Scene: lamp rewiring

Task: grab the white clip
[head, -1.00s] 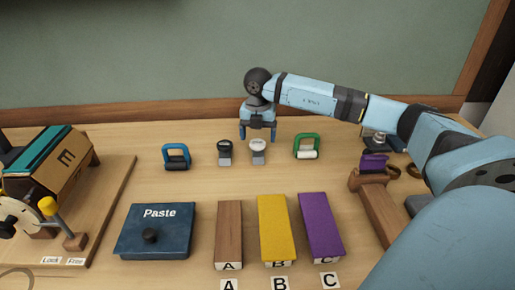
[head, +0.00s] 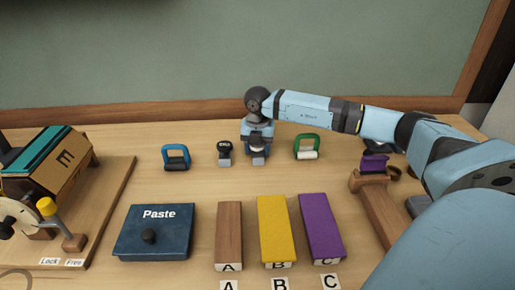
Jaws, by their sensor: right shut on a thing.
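The white clip (head: 258,153) stands on the table near the back middle, on a small grey base. My right gripper (head: 257,150) is down over it, shut on it with a finger on each side. The gripper hides the clip's upper part. A similar black clip (head: 225,149) stands just to the left, apart from the gripper. My left gripper is not in view.
A blue clamp (head: 175,157) stands left and a green clamp (head: 306,147) right of the gripper. The Paste box (head: 153,232) and the brown (head: 229,232), yellow (head: 275,228) and purple (head: 320,226) blocks lie in front. Bare table lies between.

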